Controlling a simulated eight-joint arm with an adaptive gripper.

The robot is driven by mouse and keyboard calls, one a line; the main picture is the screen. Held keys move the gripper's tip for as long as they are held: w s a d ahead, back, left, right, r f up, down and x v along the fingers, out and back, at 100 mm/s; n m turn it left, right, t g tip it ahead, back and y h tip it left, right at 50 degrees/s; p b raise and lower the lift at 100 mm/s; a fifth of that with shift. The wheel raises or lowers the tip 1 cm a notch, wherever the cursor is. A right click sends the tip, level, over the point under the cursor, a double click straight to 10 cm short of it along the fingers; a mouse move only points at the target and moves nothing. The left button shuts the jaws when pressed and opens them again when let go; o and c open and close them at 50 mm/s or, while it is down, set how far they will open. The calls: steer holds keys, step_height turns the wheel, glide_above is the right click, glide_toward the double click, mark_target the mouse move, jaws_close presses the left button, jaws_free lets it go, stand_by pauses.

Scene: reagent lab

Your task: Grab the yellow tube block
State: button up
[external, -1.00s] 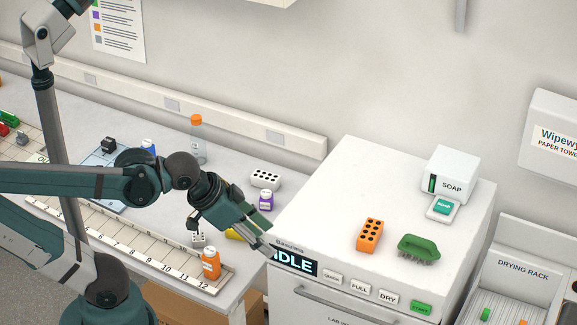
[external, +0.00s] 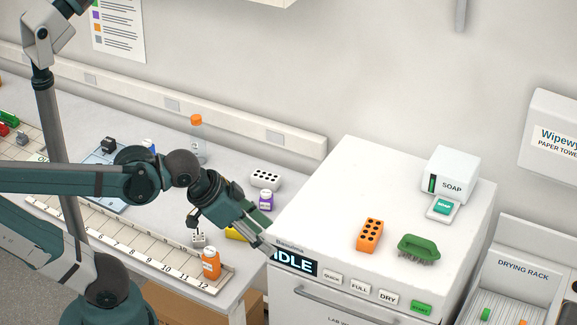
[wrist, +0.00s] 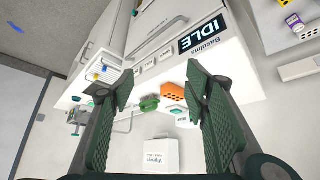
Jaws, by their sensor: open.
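The yellow tube block (external: 235,234) lies on the bench near its right end and is mostly hidden behind my gripper in the external view. A small yellow patch (wrist: 283,3) at the top right edge of the wrist view may be the same block. My gripper (external: 263,234) is open and empty, beside and above the block, with its fingers pointing right toward the washer's front corner. In the wrist view my gripper's two green fingers (wrist: 160,82) stand wide apart with nothing between them.
The white washer (external: 340,185) with the IDLE display stands close right of my gripper. An orange block (external: 369,235) and a green brush (external: 419,246) lie on it.

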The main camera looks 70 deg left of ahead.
step_height(320, 180, up, 5)
steer(key=w+a+r+m+g+y+b, duration=0.1)
steer(key=w+a+m+g+b, duration=0.15)
steer(key=a, duration=0.85)
steer(key=w+a+r+m+g+b, duration=0.15)
steer(key=w+a, duration=0.25)
steer(key=a, duration=0.7)
steer(key=m+g+h+b, duration=0.1)
steer(key=m+g+b, duration=0.1)
steer(key=g, duration=0.1)
glide_above(231, 232)
steer(key=w, duration=0.4)
steer(key=f, duration=3.6)
steer(key=shift+s+a+f, duration=0.15)
steer(key=shift+s+f, duration=0.05)
steer(key=shift+f, duration=0.75)
steer(key=shift+f, duration=1.3)
steer(key=shift+f, duration=0.1)
steer(key=shift+a+f, duration=0.2)
steer(key=shift+f, duration=2.3)
